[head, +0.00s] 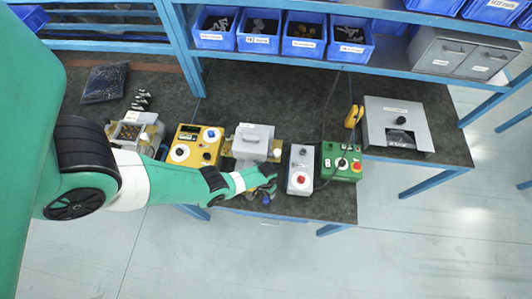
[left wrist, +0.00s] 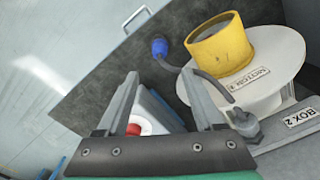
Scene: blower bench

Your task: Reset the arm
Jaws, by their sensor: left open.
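My left arm comes in from the left in the head view and reaches over the bench (head: 240,82). My left gripper (head: 268,187) hangs near the bench's front edge, just left of a grey box with a red button (head: 300,172). In the left wrist view my left gripper (left wrist: 160,76) has its two fingers apart, with nothing held between them. The red button (left wrist: 134,129) shows beyond the gap, partly hidden by a finger. My right gripper is in neither view.
A yellow control box (head: 196,147), a grey-lidded box (head: 252,142) and a green control box (head: 341,161) stand in the row. A yellow cylinder (left wrist: 222,48) sits on a white disc beside the fingers. A blue-ended cable (left wrist: 159,48) is close. Blue bins (head: 303,36) line the shelf.

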